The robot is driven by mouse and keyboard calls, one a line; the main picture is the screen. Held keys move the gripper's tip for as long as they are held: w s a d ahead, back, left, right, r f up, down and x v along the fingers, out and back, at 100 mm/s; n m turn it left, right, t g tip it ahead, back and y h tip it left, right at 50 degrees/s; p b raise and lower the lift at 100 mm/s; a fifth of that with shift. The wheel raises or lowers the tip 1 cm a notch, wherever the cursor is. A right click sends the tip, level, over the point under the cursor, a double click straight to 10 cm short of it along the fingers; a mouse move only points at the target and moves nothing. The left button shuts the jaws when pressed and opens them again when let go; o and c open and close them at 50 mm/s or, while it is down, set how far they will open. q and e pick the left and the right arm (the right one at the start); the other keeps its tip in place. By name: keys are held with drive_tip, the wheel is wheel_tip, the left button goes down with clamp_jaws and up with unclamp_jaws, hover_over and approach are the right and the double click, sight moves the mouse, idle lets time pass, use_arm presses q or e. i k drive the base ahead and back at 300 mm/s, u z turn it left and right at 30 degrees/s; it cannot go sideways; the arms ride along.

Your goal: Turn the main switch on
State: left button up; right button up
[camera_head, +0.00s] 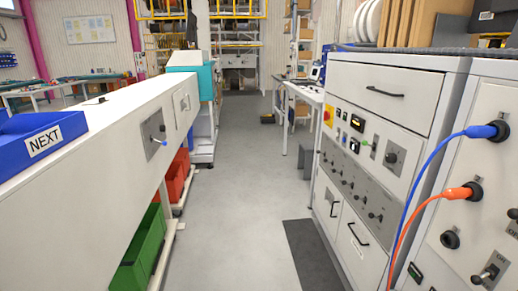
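A white control cabinet (374,92) stands on the right. A red-and-yellow rotary switch (328,116) sits at the left end of its panel; its setting is too small to read. At the lower right, a metal toggle switch (487,272) sits on a grey plate with small lettering that seems to include "ON"; its position is hard to tell. I cannot tell which of these is the main switch. Neither of my grippers is in view.
Blue cable (430,160) and orange cable (412,215) hang from plugs in the nearest cabinet. A long white bench (90,170) with a blue "NEXT" bin (40,138) stands on the left. The grey floor (235,190) between is clear, with a dark mat (312,255) beside the cabinet.

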sight(326, 114)
drive_tip(key=i, duration=6.05)
drive_tip(key=z, duration=2.9)
drive_tip(key=k, duration=0.55)
drive_tip(key=u, duration=0.05)
